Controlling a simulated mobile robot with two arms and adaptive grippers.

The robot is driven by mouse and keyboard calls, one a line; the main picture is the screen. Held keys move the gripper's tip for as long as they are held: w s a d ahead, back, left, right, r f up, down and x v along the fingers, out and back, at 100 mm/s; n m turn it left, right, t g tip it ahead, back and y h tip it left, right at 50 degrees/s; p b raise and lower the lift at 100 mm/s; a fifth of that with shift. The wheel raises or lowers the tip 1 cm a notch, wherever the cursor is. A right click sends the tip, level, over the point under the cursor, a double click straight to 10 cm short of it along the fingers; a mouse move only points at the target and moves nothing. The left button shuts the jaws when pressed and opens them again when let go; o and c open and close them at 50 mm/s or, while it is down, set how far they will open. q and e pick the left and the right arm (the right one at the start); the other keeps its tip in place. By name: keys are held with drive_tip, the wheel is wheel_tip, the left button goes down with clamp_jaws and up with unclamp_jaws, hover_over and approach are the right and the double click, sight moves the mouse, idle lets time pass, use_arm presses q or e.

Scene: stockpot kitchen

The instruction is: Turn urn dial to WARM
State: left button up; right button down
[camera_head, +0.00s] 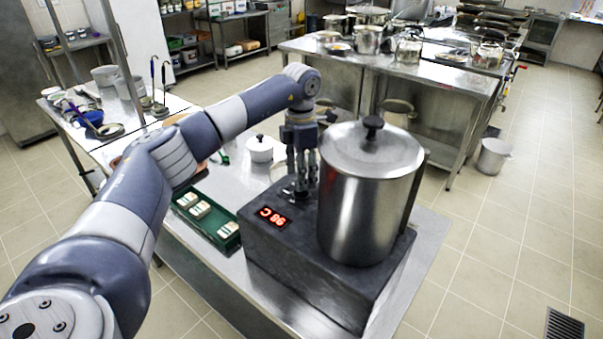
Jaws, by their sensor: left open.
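The urn is a tall steel pot (365,200) with a black-knobbed lid (372,148), standing on a dark grey base (300,258). A red lit display (272,216) on the base seems to read 98 C, turned in my view. My left gripper (301,188) points down over the base's top, just left of the pot and behind the display. It is open, with its fingertips at or just above the base surface. The dial cannot be made out; the fingers seem to cover that spot, and I cannot tell whether they touch it or where it points.
A green tray (184,213) with small pale packets lies left of the base. A small white lidded pot (260,149) stands behind. The steel table's right edge (432,236) is close to the pot. A steel bench (420,62) with pots stands farther back.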

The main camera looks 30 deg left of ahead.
use_arm(q)
wheel_tip(320, 180, down, 2)
drive_tip(key=c, duration=1.1)
use_arm(e)
drive_tip(key=shift+w+a+r, duration=0.2)
drive_tip(key=shift+r, duration=0.15)
